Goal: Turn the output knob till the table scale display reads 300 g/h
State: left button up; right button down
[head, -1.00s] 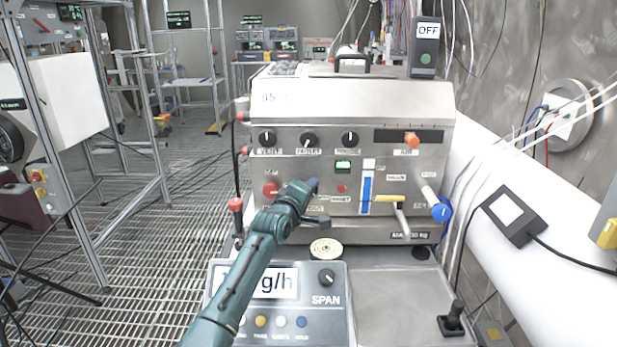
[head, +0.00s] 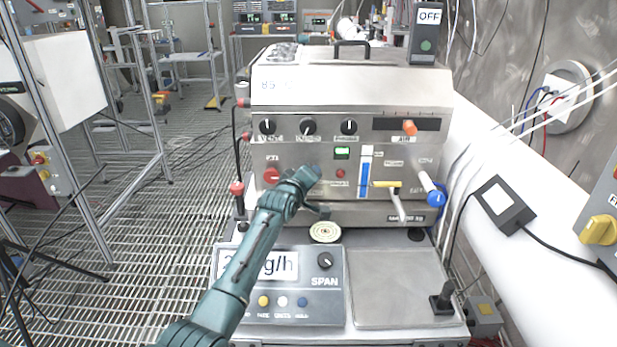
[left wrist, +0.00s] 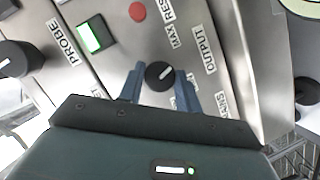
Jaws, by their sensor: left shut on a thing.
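The output knob (left wrist: 160,74) is a small black round knob with a white pointer line, beside its OUTPUT label in the left wrist view. My left gripper (left wrist: 160,88) has its two blue-grey fingers on either side of the knob, shut on it. In the head view my left gripper (head: 313,174) is at the front panel of the steel machine (head: 390,155) and hides the knob. The scale display (head: 284,266) is white with dark characters. Its "g/h" shows, but my left arm covers most of the number. My right gripper is in neither view.
Close to the gripper are a red button (left wrist: 137,11), a green-lit switch (left wrist: 93,35) and the PROBE knob (left wrist: 14,58). A yellow-handled lever (head: 386,184) and a blue-ended handle (head: 435,198) stick out to the right. The SPAN knob (head: 325,260) is on the scale.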

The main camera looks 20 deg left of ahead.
pick_arm(q)
jog(key=o, duration=1)
jog(key=v, duration=1.3)
